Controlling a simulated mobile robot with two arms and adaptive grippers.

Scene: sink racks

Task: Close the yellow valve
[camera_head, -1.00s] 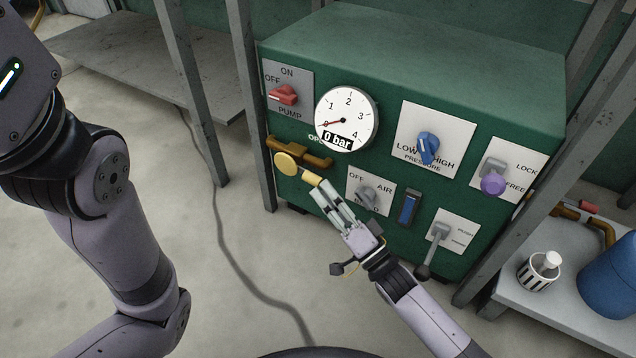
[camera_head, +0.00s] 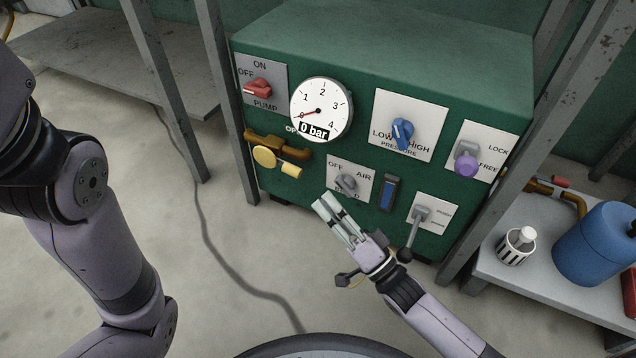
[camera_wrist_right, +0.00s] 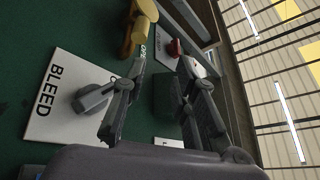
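The yellow valve (camera_head: 264,157) is on the lower left of the green machine's front, below a brown-orange pipe (camera_head: 277,143). Its handle has a round yellow disc at the left and a yellow bar end at the right, slightly lower. My right gripper (camera_head: 325,205) is empty, below and to the right of the handle, apart from it. Its two fingers are spread with a gap between them, which also shows in the right wrist view (camera_wrist_right: 165,60). Part of the yellow valve (camera_wrist_right: 148,9) shows at the top there. My left gripper is out of the picture.
The grey bleed knob (camera_head: 347,183) and a blue switch (camera_head: 388,193) are close to my right gripper. A grey lever (camera_head: 413,228) stands right of it. The gauge (camera_head: 320,108) reads 0 bar. A metal post (camera_head: 230,100) stands left of the machine.

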